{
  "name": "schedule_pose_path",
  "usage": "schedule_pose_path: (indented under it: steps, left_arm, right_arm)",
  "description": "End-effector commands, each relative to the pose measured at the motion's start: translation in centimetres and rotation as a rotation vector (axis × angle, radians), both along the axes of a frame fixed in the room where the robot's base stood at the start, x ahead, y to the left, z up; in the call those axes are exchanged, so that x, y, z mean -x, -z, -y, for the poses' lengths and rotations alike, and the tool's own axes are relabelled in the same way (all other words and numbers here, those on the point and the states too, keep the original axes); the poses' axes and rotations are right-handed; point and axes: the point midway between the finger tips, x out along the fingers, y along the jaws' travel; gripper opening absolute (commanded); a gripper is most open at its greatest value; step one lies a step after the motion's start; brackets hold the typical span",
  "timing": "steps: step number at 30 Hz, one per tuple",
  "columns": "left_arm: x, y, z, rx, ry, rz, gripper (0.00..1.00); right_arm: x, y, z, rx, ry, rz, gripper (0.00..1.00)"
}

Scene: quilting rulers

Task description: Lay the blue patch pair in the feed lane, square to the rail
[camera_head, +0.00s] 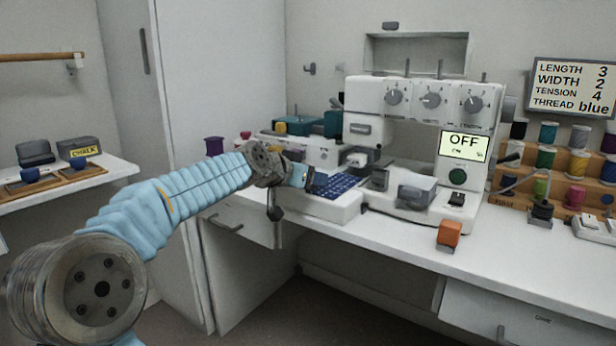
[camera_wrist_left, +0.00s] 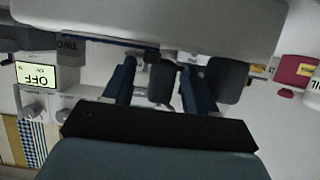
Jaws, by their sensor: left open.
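A blue patterned patch (camera_head: 338,186) lies on the white bed (camera_head: 325,208) at the left of the sewing machine (camera_head: 425,140). Whether it is one layer or a pair, I cannot tell. My left gripper (camera_head: 308,180) is at the left edge of the patch, its fingers partly hidden by the wrist. In the left wrist view its two blue fingers (camera_wrist_left: 157,72) stand apart, with no cloth seen between them. Blue and yellow patterned cloth (camera_wrist_left: 32,140) shows at the lower left there. The rail is not clearly visible. My right gripper is out of view.
The machine's display (camera_head: 465,146) reads OFF. An orange block (camera_head: 449,236) sits near the table's front edge. Thread spools (camera_head: 546,158) stand on a wooden rack at the right. A purple spool (camera_head: 214,146) stands behind my left forearm. The front right tabletop is mostly clear.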

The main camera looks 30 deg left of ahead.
Motion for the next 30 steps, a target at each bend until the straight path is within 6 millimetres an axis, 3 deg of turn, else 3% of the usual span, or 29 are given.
schedule_pose_path:
  steps: [5,18,24,30]
  left_arm:
    - [1.8,-0.7,-0.2,-0.001,-0.002,0.002,0.57]
    - [11.0,-4.6,-0.9,-0.001,-0.001,0.002,0.57]
    - [12.6,-5.2,-1.0,0.000,0.000,0.001,0.57]
    - [12.7,-5.3,-1.0,0.000,0.000,0.000,0.57]
  right_arm:
    - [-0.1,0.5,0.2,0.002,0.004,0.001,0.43]
    - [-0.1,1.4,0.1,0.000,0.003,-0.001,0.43]
    - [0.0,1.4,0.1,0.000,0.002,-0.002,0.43]
    - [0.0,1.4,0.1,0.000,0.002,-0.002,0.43]
